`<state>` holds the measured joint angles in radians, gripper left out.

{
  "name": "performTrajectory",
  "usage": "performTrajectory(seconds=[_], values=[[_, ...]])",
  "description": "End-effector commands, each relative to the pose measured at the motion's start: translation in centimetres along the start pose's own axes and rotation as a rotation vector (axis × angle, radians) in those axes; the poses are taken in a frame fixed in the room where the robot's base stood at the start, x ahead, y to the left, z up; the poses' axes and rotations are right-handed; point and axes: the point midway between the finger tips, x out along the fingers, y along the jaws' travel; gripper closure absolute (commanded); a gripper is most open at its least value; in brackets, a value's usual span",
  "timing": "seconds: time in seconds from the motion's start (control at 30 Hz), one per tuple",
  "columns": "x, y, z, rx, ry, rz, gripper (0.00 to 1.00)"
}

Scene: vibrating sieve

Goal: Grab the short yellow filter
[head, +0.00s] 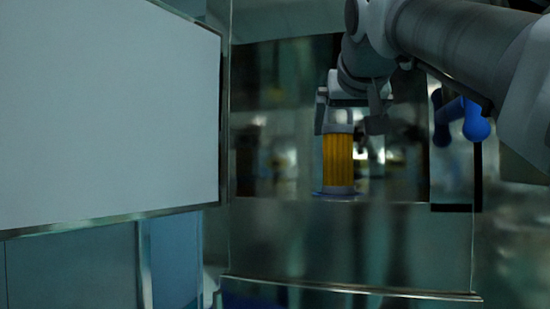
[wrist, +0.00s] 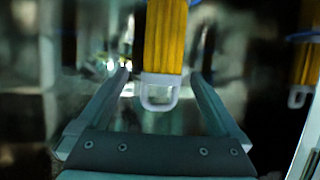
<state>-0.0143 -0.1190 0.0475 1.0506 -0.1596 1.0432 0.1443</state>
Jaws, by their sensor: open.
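The short yellow filter (head: 338,160) stands upright with a grey cap and a grey foot on a blue disc. It is a ribbed yellow cylinder in the head view. My gripper (head: 345,112) is just above it, pointing down, at the cap's height. In the wrist view the filter (wrist: 165,35) shows at the top middle, its grey loop handle (wrist: 160,103) reaching toward the palm. My open gripper (wrist: 160,77) has one finger on each side, with gaps between fingers and filter. I cannot tell whether anything touches.
A second yellow filter shape (wrist: 304,60) with a loop shows at the right of the wrist view; it may be a reflection. A large pale panel (head: 105,120) fills the left. A blue handle (head: 462,118) is right of my gripper. The glossy ledge (head: 330,240) in front is bare.

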Motion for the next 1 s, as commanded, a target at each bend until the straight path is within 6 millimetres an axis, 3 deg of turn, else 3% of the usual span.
performTrajectory(seconds=[0.17, 0.43, 0.73, 1.0], values=[[1.3, -0.1, -0.3, 0.0, -0.002, 0.0, 0.0], [5.0, -0.4, -0.6, 0.001, -0.001, 0.0, 0.0], [5.5, -0.4, -0.5, 0.001, 0.001, 0.0, 0.0], [5.4, -0.4, -0.5, 0.0, 0.001, 0.0, 0.49]])
